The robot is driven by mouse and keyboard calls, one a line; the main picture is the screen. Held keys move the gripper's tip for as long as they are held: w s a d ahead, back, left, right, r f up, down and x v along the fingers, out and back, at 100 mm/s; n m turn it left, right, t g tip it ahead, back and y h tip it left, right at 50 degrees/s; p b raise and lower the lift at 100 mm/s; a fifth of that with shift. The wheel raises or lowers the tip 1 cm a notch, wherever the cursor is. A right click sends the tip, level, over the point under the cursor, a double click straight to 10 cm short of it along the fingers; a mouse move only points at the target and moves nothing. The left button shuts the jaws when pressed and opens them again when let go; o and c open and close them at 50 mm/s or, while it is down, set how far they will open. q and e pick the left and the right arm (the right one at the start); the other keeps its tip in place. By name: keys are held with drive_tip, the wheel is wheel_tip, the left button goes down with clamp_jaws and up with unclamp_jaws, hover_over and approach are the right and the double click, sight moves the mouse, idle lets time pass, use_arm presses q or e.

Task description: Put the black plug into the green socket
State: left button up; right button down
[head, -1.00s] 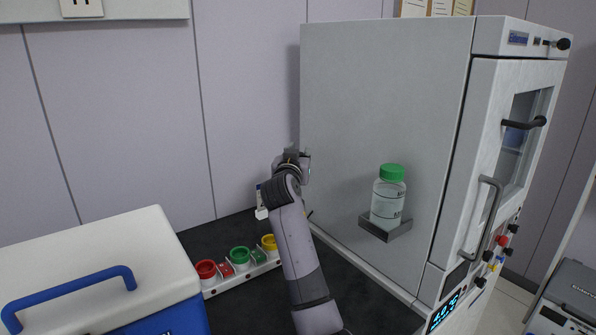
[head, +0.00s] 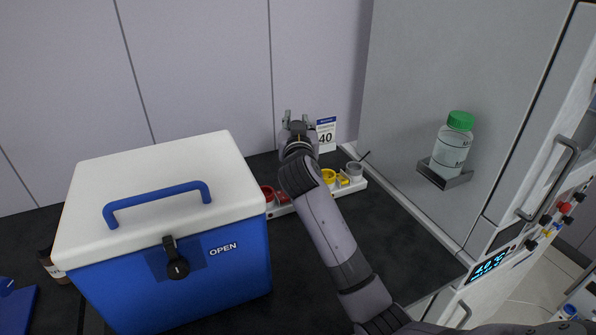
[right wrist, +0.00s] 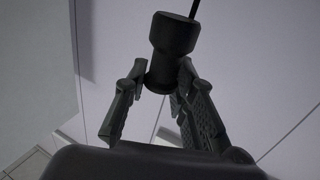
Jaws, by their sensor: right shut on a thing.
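My right gripper (head: 298,122) is above the back of the dark bench, near the wall. In the right wrist view (right wrist: 158,90) its fingers are shut on the black plug (right wrist: 172,45), a dark cylinder with a thin cable at its top. The plug cannot be made out in the head view. A white strip (head: 283,210) on the bench carries a red ring socket (head: 267,192), a yellow one (head: 328,176) and a grey one (head: 354,170). The green socket, between red and yellow, is hidden behind my right arm. My left gripper is out of view.
A blue cooler box (head: 180,290) with a white lid stands left of the strip. A tall grey cabinet (head: 440,70) rises at the right, with a green-capped bottle (head: 453,145) on a side bracket. A white label card (head: 326,133) stands behind the strip.

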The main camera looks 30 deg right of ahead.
drive_tip(key=shift+f+b, duration=0.4)
drive_tip(key=shift+f, duration=6.4)
drive_tip(key=shift+f+b, duration=0.3)
drive_tip(key=shift+b, duration=0.1)
drive_tip(key=c, duration=1.3)
unclamp_jaws()
drive_tip(key=shift+c, duration=0.2)
